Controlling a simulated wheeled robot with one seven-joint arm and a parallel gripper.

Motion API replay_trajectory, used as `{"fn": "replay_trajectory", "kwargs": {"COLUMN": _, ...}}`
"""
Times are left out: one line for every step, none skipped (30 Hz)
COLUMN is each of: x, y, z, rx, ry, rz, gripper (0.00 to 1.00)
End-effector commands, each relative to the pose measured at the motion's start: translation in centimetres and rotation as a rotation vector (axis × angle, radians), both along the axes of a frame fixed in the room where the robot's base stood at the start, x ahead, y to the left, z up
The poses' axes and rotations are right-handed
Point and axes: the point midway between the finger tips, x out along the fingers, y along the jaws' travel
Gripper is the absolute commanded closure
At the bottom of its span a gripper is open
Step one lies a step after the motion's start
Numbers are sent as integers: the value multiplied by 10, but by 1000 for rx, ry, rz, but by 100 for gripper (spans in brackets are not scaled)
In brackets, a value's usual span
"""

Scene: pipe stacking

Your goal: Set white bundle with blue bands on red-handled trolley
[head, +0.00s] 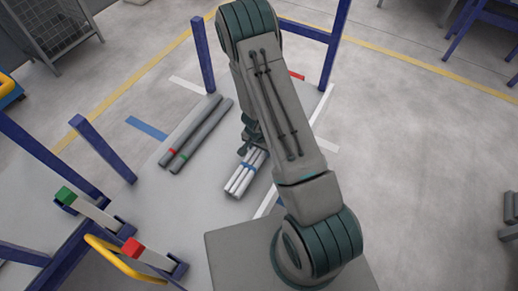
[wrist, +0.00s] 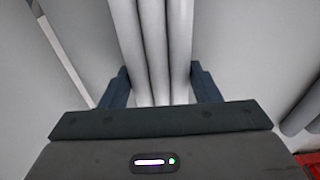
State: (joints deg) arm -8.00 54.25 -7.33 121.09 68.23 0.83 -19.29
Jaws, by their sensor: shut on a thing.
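The white bundle (head: 238,182) is several white pipes with a blue band, just left of my arm in the head view. My gripper (wrist: 161,88) is shut on the bundle, one dark finger on each side of the pipes in the wrist view. In the head view the gripper (head: 250,150) is partly hidden by my arm. I cannot tell whether the bundle touches the surface below.
Two grey pipes (head: 200,135) with red and green bands lie left of the bundle. Blue posts (head: 203,55) stand at the back. A wire cage (head: 55,30) is at the upper left. Grey pipes (head: 510,210) show at the right edge.

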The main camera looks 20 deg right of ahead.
Motion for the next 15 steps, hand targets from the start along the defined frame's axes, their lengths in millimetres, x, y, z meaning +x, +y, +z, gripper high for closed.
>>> {"fn": "replay_trajectory", "kwargs": {"x": 0, "y": 0, "z": -2, "rx": 0, "ry": 0, "rz": 0, "gripper": 77}}
{"fn": "replay_trajectory", "kwargs": {"x": 0, "y": 0, "z": -3, "rx": 0, "ry": 0, "rz": 0, "gripper": 77}}
{"fn": "replay_trajectory", "kwargs": {"x": 0, "y": 0, "z": -3, "rx": 0, "ry": 0, "rz": 0, "gripper": 38}}
{"fn": "replay_trajectory", "kwargs": {"x": 0, "y": 0, "z": -2, "rx": 0, "ry": 0, "rz": 0, "gripper": 30}}
{"fn": "replay_trajectory", "kwargs": {"x": 0, "y": 0, "z": -2, "rx": 0, "ry": 0, "rz": 0, "gripper": 22}}
{"fn": "replay_trajectory", "kwargs": {"x": 0, "y": 0, "z": -2, "rx": 0, "ry": 0, "rz": 0, "gripper": 22}}
{"fn": "replay_trajectory", "kwargs": {"x": 0, "y": 0, "z": -2, "rx": 0, "ry": 0, "rz": 0, "gripper": 22}}
{"fn": "replay_trajectory", "kwargs": {"x": 0, "y": 0, "z": -2, "rx": 0, "ry": 0, "rz": 0, "gripper": 22}}
{"fn": "replay_trajectory", "kwargs": {"x": 0, "y": 0, "z": -2, "rx": 0, "ry": 0, "rz": 0, "gripper": 22}}
{"fn": "replay_trajectory", "kwargs": {"x": 0, "y": 0, "z": -2, "rx": 0, "ry": 0, "rz": 0, "gripper": 22}}
{"fn": "replay_trajectory", "kwargs": {"x": 0, "y": 0, "z": -2, "rx": 0, "ry": 0, "rz": 0, "gripper": 22}}
{"fn": "replay_trajectory", "kwargs": {"x": 0, "y": 0, "z": -2, "rx": 0, "ry": 0, "rz": 0, "gripper": 22}}
{"fn": "replay_trajectory", "kwargs": {"x": 0, "y": 0, "z": -2, "rx": 0, "ry": 0, "rz": 0, "gripper": 22}}
{"fn": "replay_trajectory", "kwargs": {"x": 0, "y": 0, "z": -1, "rx": 0, "ry": 0, "rz": -1, "gripper": 22}}
{"fn": "replay_trajectory", "kwargs": {"x": 0, "y": 0, "z": 0, "rx": 0, "ry": 0, "rz": -1, "gripper": 22}}
